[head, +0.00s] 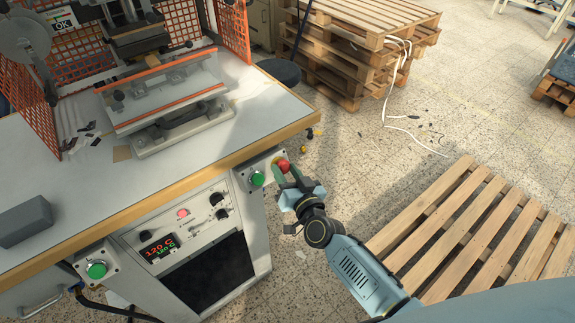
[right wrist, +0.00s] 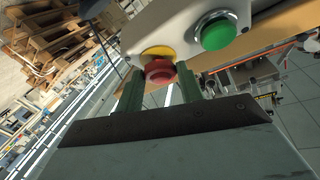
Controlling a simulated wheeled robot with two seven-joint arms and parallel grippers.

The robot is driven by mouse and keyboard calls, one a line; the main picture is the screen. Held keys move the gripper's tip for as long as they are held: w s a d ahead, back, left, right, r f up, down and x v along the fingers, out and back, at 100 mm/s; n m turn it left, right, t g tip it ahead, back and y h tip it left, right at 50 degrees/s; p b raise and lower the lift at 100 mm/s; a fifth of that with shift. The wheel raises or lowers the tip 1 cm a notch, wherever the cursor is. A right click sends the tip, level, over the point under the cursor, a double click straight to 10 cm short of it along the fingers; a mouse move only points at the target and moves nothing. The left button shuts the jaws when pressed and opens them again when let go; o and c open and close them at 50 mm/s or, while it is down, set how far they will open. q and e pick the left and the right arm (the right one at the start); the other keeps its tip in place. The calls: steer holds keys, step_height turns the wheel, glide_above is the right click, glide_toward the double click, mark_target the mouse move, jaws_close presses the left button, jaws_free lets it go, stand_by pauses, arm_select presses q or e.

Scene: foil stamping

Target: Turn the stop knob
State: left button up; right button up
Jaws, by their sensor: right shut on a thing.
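The stop knob (head: 284,166) is a red mushroom button on a grey box at the right front corner of the machine table. In the right wrist view the red knob (right wrist: 159,71) sits on a yellow disc (right wrist: 158,53), between the two green fingers. My right gripper (head: 286,174) reaches the knob from the front right and is shut on it. The right gripper's fingers also show in the right wrist view (right wrist: 161,92), one on each side of the knob. My left gripper is not in view.
A green button (head: 257,179) sits just left of the knob on the same box. Another green button (head: 96,270) is at the left front. The wooden table edge (head: 190,182) runs just behind the box. A pallet (head: 480,230) lies on the floor at right.

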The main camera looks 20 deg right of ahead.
steer(key=shift+a+m+h+p, duration=0.1)
steer(key=shift+m+h+p, duration=0.4)
steer(key=shift+m, duration=0.3)
steer(key=o, duration=1)
steer(key=shift+s, duration=0.1)
steer(key=s, duration=0.8)
steer(key=s+d+r, duration=0.1)
steer(key=s, duration=0.4)
steer(key=shift+s+p, duration=0.1)
steer(key=shift+p, duration=0.3)
